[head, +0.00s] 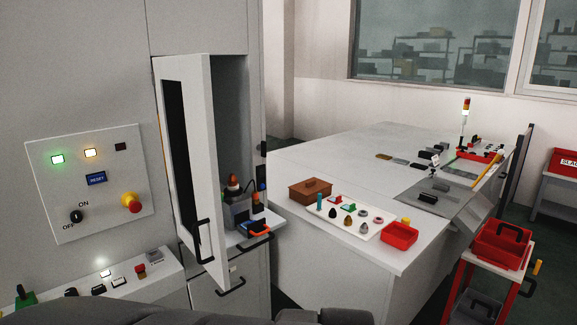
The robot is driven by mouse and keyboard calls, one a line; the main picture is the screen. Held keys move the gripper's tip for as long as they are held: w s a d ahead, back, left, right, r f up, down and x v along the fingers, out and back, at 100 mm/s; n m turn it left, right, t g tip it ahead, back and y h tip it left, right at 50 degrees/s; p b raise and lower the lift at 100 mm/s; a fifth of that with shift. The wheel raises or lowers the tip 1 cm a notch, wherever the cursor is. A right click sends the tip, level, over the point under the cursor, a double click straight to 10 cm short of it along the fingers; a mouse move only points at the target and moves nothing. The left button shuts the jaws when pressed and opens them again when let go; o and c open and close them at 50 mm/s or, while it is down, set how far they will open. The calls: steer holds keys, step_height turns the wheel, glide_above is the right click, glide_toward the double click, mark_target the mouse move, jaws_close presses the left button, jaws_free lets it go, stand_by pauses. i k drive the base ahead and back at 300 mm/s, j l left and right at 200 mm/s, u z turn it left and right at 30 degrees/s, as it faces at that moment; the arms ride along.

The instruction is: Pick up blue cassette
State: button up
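A small flat piece with dark blue and orange parts (256,227) sits on the pull-out shelf (243,239) in the open cabinet. It looks like the blue cassette, but it is too small to be sure. A grey device (238,212) with an orange top stands just behind it on the left. My gripper is not in view; only dark parts of my arm show along the bottom edge.
The cabinet door (190,170) stands open to the left of the shelf. A white table (350,160) on the right holds a brown box (310,190), a white board (350,217) with small pieces, and a red bin (399,236).

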mark_target(244, 225)
steer(key=i, duration=0.1)
steer(key=k+l+z, duration=0.2)
steer(key=i, duration=1.25)
